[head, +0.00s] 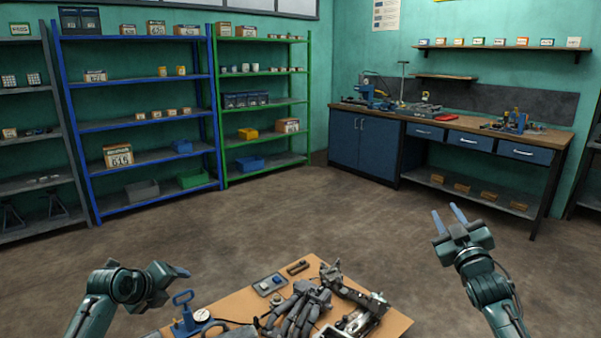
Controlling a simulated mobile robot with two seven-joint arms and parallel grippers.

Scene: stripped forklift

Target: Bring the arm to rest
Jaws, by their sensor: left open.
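My left arm comes in from the lower left and bends at a dark joint. Its left gripper (181,272) points right, above and behind the table's left part, and is seen nearly edge-on. I see nothing held in it. My right arm comes in from the lower right. Its right gripper (447,215) points up and away, its two blue-grey fingers spread with nothing between them. It is in the air to the right of the wooden table (395,327), clear of everything on it.
On the table are a blue tool with a round gauge (201,315), a small tray (269,284), a dark mechanical hand (300,312) and metal parts (361,317). Behind are a blue shelf rack (145,124), a green rack (265,107) and a workbench (455,137). The floor between is clear.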

